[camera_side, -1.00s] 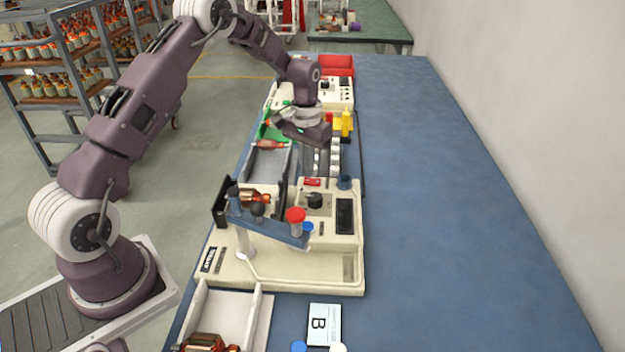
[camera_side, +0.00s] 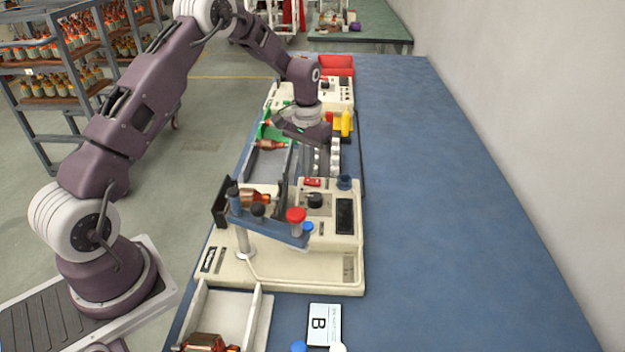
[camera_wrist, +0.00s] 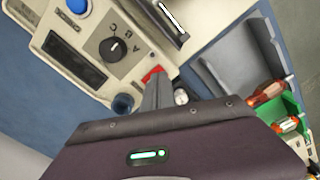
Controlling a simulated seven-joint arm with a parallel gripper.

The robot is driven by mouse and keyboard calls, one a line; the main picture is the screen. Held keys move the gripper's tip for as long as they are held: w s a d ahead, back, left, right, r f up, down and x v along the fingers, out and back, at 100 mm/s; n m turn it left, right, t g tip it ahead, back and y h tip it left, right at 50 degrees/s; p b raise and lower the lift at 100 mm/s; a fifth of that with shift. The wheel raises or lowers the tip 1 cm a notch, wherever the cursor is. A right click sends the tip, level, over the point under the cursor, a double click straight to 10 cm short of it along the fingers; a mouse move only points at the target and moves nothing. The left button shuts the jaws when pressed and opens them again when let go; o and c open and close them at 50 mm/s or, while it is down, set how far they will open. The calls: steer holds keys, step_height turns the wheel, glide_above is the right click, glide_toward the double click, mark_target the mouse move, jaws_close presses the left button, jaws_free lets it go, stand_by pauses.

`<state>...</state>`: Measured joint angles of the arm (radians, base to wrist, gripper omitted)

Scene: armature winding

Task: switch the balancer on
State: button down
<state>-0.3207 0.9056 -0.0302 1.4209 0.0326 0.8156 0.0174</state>
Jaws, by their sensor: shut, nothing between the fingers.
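The balancer is the cream machine (camera_side: 285,268) at the front of the bench, with a copper-wound armature (camera_side: 257,197) lying across its top. Its small red switch (camera_side: 313,182) is on the far edge of the panel, beyond the black dial (camera_side: 315,201). In the wrist view the red switch (camera_wrist: 152,73) is right at the tips of my gripper (camera_wrist: 158,78) and partly hidden by them. The dial (camera_wrist: 113,48) is to its left. My gripper (camera_side: 314,172) is shut and empty, pointing down just beyond the switch. I cannot tell whether it touches the switch.
A blue cup (camera_side: 344,182) stands beside the switch; it shows in the wrist view too (camera_wrist: 122,104). A grey tray (camera_side: 268,165) and a row of white pieces (camera_side: 336,155) lie beyond the balancer. A blue arm with a red knob (camera_side: 296,215) crosses the balancer. The right of the bench is clear.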

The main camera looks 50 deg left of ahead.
mark_target(307, 179)
steer(key=shift+f, duration=0.95)
stand_by(0.6)
steer(key=shift+r, duration=3.55)
